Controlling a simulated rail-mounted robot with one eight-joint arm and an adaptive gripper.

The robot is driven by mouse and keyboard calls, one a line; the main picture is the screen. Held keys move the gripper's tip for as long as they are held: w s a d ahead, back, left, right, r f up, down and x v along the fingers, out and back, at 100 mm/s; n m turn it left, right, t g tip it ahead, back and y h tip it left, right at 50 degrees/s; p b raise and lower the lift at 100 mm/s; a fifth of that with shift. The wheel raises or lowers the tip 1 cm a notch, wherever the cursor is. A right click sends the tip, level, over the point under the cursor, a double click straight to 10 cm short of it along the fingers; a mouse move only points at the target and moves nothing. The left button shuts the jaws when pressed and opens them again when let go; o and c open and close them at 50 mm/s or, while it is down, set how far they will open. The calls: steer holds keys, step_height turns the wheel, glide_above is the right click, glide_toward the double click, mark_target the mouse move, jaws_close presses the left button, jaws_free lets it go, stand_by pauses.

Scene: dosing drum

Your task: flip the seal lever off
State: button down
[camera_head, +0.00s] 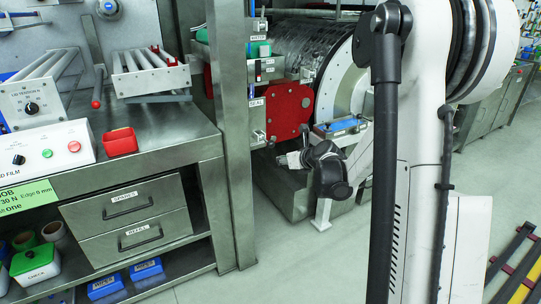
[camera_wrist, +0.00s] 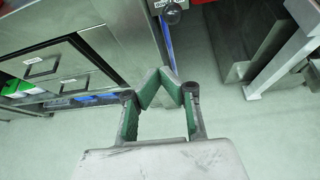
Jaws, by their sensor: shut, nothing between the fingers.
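The seal station is on the steel post in the head view, with a small label (camera_head: 257,102) that seems to read SEAL. A small switch-like fitting (camera_head: 259,136), possibly the seal lever, sits below it; its position cannot be made out.
The steel post (camera_head: 240,190) and the bench with drawers (camera_head: 130,213) stand left of my gripper. A red plate (camera_head: 289,112) and the large drum (camera_head: 310,50) lie behind it. A blue-topped stand (camera_head: 341,127) is to its right. Open floor (camera_wrist: 215,50) shows below.

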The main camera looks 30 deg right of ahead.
mark_target(266, 141)
steer(key=shift+w+d+f+m, duration=0.3)
steer(key=shift+d+f+m, duration=0.5)
steer(key=shift+d+f, duration=0.1)
steer(key=shift+w, duration=0.15)
steer(key=b+x, duration=0.3)
steer(key=x, duration=0.7)
steer(key=shift+w+d+r+b, duration=0.1)
steer(key=shift+d+r+b, duration=0.15)
steer(key=shift+r, duration=0.8)
steer(key=shift+w+d+r+b, duration=0.1)
steer(key=shift+r+b, duration=0.1)
steer(key=shift+r, duration=0.85)
steer(key=shift+d+r, duration=0.1)
steer(key=shift+r, duration=0.05)
